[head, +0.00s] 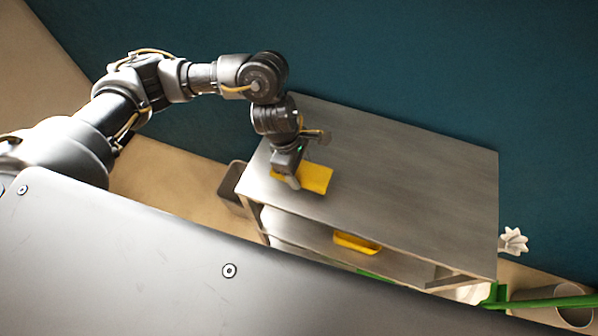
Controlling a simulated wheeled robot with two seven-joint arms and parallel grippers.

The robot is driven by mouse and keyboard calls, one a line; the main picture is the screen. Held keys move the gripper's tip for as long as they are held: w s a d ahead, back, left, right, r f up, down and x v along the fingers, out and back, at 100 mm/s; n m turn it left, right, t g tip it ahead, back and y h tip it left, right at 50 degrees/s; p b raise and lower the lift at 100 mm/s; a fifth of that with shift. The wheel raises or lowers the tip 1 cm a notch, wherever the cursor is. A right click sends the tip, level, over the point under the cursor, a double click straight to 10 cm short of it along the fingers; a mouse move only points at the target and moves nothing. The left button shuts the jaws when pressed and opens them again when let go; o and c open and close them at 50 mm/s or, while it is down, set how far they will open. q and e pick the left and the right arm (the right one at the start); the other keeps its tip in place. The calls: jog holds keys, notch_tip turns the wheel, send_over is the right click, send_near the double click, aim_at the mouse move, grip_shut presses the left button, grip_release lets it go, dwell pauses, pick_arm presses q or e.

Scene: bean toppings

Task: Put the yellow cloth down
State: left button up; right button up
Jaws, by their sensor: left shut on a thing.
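The yellow cloth (317,178) shows as a flat yellow rectangle over the left end of the grey metal table (410,190). My left gripper (293,178) points down at the cloth's left part and is shut on it. The fingers cover part of the cloth. I cannot tell whether the cloth touches the tabletop or hangs just above it. My right gripper is not in view.
A yellow tray (356,243) sits on the shelf under the tabletop. A dark bin (232,185) stands left of the table. A grey cylindrical bin (574,302), a green frame (540,303) and a white fluted object (513,240) are at the right. The tabletop's middle and right are clear.

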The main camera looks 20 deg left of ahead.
aim_at(299, 174)
pick_arm(q)
notch_tip(299, 174, down, 2)
jog(key=shift+f+p, duration=0.15)
jog(key=shift+p, duration=0.55)
jog(key=shift+a+f, duration=0.1)
jog(key=shift+f, duration=0.4)
jog(key=shift+f, duration=0.1)
jog(key=o, duration=1)
